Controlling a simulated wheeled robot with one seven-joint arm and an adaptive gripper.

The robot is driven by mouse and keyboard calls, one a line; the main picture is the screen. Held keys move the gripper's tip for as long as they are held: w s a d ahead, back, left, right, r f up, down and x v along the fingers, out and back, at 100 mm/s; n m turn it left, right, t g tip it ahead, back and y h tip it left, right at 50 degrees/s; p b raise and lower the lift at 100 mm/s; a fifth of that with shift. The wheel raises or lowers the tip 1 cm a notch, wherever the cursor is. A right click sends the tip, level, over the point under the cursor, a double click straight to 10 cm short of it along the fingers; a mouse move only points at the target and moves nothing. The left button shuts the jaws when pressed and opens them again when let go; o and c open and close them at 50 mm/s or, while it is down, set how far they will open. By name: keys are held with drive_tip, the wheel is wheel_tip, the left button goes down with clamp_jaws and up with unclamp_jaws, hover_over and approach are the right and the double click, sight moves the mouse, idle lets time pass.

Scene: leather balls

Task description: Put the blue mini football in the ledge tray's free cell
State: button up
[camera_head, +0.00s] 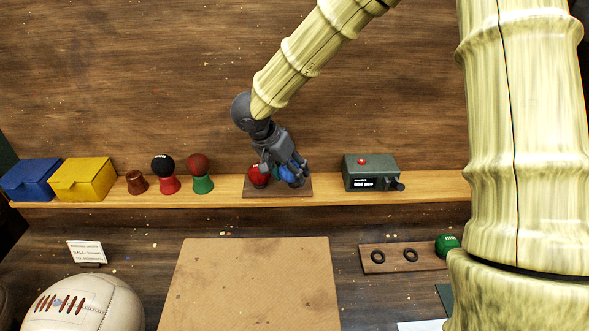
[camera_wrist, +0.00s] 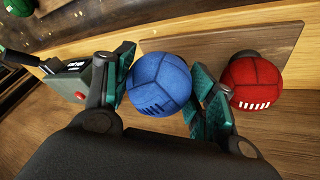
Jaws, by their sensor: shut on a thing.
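The blue mini football (camera_wrist: 160,84) is between the two teal-padded fingers of my gripper (camera_wrist: 165,88) in the wrist view. In the head view the ball (camera_head: 284,173) is mostly hidden by my gripper (camera_head: 286,174), over the right part of the ledge tray. The tray (camera_head: 262,193) is a flat brown board on the wooden ledge; its plain face shows in the wrist view (camera_wrist: 210,42). A red ball (camera_head: 258,176) sits at the tray's left end, beside my gripper; it also shows in the wrist view (camera_wrist: 254,83). I cannot tell whether the blue ball touches the tray.
A grey box with a red button (camera_head: 371,172) stands right of the tray. Balls on stands (camera_head: 200,174), a yellow box (camera_head: 84,180) and a blue box (camera_head: 31,180) are to the left. Below are a two-ring board (camera_head: 394,266) with a green ball (camera_head: 446,244), and a large ball (camera_head: 92,308).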

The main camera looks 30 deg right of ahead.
sight(294, 162)
drive_tip(key=shift+w+d+f, duration=0.15)
drive_tip(key=shift+w+d, duration=0.9)
drive_tip(key=shift+w, duration=0.15)
drive_tip(key=shift+w+d+p, duration=0.4)
drive_tip(key=shift+p, duration=0.05)
wheel_tip(294, 162, down, 4)
drive_tip(key=shift+w+r+p, duration=0.15)
drive_tip(key=shift+r+p, duration=0.1)
drive_tip(key=shift+p, duration=0.3)
drive_tip(key=shift+d+f, duration=0.1)
drive_tip(key=o, duration=0.8)
drive_tip(key=b+v, duration=0.2)
drive_tip(key=v, duration=1)
